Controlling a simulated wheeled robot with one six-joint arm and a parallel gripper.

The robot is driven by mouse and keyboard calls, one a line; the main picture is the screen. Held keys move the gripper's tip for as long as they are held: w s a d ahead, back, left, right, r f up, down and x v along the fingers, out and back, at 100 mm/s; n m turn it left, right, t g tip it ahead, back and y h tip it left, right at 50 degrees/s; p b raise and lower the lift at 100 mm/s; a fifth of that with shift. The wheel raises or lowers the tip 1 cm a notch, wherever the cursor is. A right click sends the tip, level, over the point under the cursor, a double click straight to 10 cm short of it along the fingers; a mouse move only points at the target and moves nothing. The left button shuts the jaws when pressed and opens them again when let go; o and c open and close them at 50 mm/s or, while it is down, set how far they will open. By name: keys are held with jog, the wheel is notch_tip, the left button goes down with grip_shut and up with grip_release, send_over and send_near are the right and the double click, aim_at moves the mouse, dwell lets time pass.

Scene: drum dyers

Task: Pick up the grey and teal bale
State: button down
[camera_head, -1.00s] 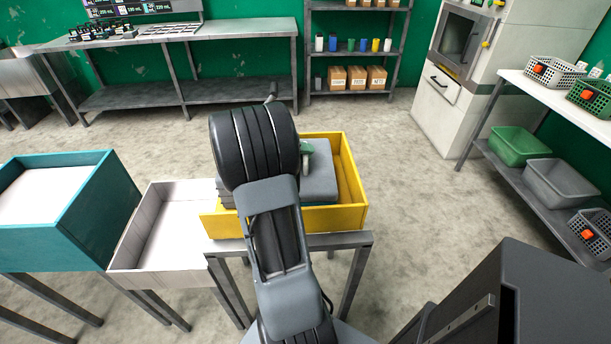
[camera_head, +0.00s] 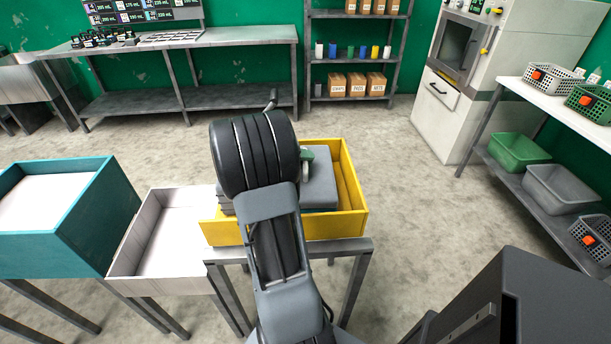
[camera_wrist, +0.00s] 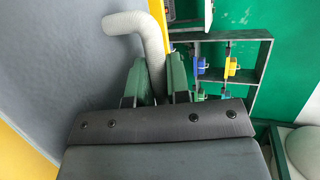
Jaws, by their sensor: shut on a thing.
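The grey and teal bale (camera_head: 320,186) is in the yellow crate, a flat grey block with a thin teal strip low on its near side. My arm hides its left part. My gripper (camera_head: 307,153) shows as a small green piece by the bale's top. In the wrist view, my gripper (camera_wrist: 152,88) has its green fingers closed around a bent whitish tube (camera_wrist: 143,22), which looks like a handle. The large grey face at left in that view looks like the bale (camera_wrist: 55,60). Whether the bale is clear of the crate's floor cannot be told.
The yellow crate (camera_head: 352,225) stands on a grey metal stand, with yellow content along its right side. A whitish open tray (camera_head: 165,287) adjoins it at left, then a teal bin (camera_head: 75,240). Shelves with baskets (camera_head: 518,147) stand at right. Floor behind the crate is clear.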

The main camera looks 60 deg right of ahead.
jog(key=shift+r, duration=0.1)
notch_tip(320, 180, up, 10)
jog(key=p, duration=0.2)
jog(key=shift+r+p, duration=0.15)
jog(key=shift+p, duration=0.2)
notch_tip(320, 180, up, 12)
jog(key=p, duration=1.4)
dwell(0.4)
